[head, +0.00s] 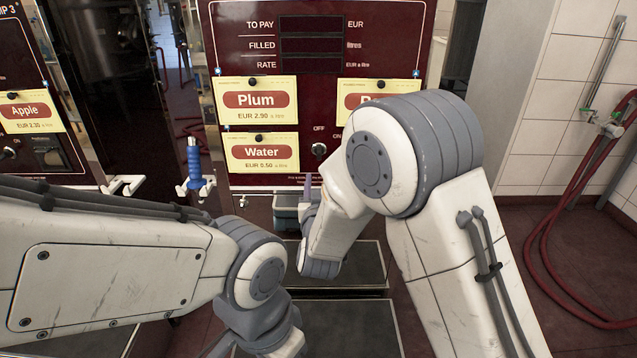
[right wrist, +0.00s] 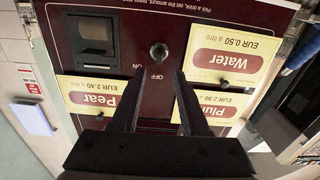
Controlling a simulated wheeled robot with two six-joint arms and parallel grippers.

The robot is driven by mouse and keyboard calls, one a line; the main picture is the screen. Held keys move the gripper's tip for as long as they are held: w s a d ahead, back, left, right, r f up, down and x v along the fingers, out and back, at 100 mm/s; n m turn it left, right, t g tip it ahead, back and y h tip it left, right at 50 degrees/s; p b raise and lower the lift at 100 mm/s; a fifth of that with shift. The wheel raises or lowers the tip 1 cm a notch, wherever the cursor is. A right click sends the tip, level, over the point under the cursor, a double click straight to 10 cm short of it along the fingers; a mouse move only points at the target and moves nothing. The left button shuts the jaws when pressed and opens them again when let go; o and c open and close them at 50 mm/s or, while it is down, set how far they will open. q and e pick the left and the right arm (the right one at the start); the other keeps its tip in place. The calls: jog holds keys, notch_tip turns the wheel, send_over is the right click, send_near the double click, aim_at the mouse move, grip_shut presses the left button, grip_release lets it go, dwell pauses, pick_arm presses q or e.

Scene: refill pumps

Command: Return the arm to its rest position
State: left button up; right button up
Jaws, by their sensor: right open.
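My right arm (head: 375,160) reaches in from the right in the head view, in front of the dark red pump panel (head: 320,85). Its forearm and wrist hide most of the hand there. In the right wrist view my right gripper (right wrist: 157,78) is open, with nothing between its two dark fingers. The fingers point at the panel, near the round ON/OFF knob (right wrist: 158,52), and I cannot tell whether they touch it. The knob also shows in the head view (head: 319,150). My left arm (head: 120,265) comes in from the left and bends down at the bottom; its gripper is out of frame.
The panel carries yellow Plum (head: 256,101), Water (head: 262,152) and Pear (right wrist: 95,93) labels. A blue-handled nozzle (head: 194,163) hangs left of it. A grey-teal container (head: 286,213) stands below, partly hidden by my right arm. Red hoses (head: 560,215) hang at the right.

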jog(key=s+d+f+g, duration=0.5)
jog(key=s+d+g, duration=0.35)
jog(key=s, duration=0.45)
jog(key=s+d+f+g, duration=0.65)
jog(key=s+d, duration=0.35)
jog(key=s, duration=0.2)
jog(key=s+a+r+n+g+y, duration=0.1)
jog(key=s+a+r+n, duration=0.25)
jog(key=s+a, duration=0.35)
jog(key=s+a+r+n+g, duration=0.2)
jog(key=s+a+r+n, duration=0.15)
jog(key=s+a, duration=0.3)
notch_tip(320, 180, up, 16)
jog(key=p, duration=1.7)
jog(key=shift+a+r, duration=0.2)
jog(key=shift+r, duration=0.05)
jog(key=shift+s, duration=0.1)
jog(key=shift+c, duration=0.3)
